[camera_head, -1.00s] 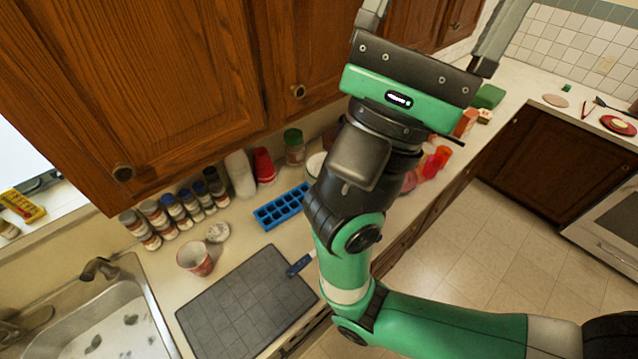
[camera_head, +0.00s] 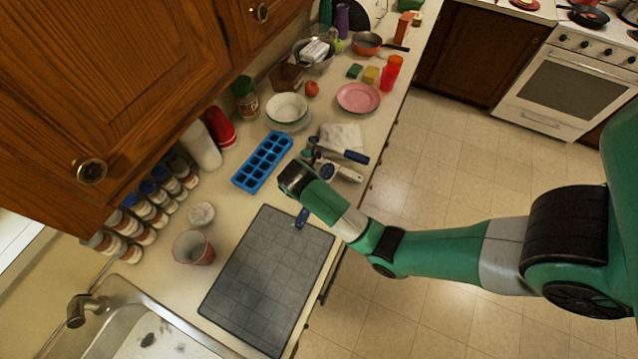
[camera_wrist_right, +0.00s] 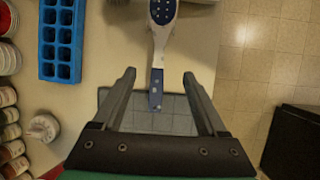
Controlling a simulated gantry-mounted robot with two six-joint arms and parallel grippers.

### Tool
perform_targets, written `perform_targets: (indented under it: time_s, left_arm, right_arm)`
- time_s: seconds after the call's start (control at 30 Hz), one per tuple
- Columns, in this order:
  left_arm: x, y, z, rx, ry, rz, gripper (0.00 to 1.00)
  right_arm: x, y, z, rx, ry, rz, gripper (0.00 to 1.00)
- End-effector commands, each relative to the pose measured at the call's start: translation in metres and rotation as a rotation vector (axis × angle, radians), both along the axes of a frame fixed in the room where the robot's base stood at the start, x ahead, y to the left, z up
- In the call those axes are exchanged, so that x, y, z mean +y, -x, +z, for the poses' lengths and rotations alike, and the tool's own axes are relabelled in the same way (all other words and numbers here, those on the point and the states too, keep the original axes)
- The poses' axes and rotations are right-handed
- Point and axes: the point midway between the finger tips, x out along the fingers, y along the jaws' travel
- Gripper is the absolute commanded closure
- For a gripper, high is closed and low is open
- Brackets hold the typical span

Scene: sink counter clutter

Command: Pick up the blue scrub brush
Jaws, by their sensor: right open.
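A blue-and-white tool, which looks like the blue scrub brush (camera_wrist_right: 163,12), lies on the counter. In the right wrist view, its dotted blue head is at the top and its blue handle end reaches over the edge of the dark grey mat (camera_wrist_right: 180,115). In the head view, the brush's handle end (camera_head: 302,218) shows at the mat's upper edge; my arm covers its middle. My right gripper (camera_wrist_right: 159,75) is open, its fingers on either side of the handle in the picture, with nothing held. Its height above the brush is unclear. My left gripper is out of view.
A blue ice tray (camera_head: 262,161) lies left of the brush. Another blue-handled tool (camera_head: 356,157) and a white cloth (camera_head: 343,138) are close beyond. A cup (camera_head: 193,248), bowls (camera_head: 287,108) and spice jars (camera_head: 155,210) stand around. The counter's front edge is near.

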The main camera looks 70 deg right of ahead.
Motion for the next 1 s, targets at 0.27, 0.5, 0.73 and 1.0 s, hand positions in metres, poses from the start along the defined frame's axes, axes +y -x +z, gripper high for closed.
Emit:
perform_targets:
  time_s: [0.27, 0.5, 0.73, 1.0]
  left_arm:
    - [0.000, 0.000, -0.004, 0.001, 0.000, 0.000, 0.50]
    - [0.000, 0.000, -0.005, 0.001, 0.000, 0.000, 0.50]
    - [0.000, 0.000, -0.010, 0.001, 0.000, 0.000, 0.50]
    - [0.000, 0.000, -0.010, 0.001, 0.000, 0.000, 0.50]
  right_arm:
    - [-0.019, -0.002, -0.044, 0.001, 0.001, -0.001, 0.25]
    - [-0.024, -0.003, -0.054, 0.000, 0.001, 0.000, 0.25]
    - [-0.039, -0.006, -0.090, 0.000, 0.000, -0.001, 0.25]
    - [-0.042, -0.007, -0.094, -0.003, 0.000, 0.000, 0.25]
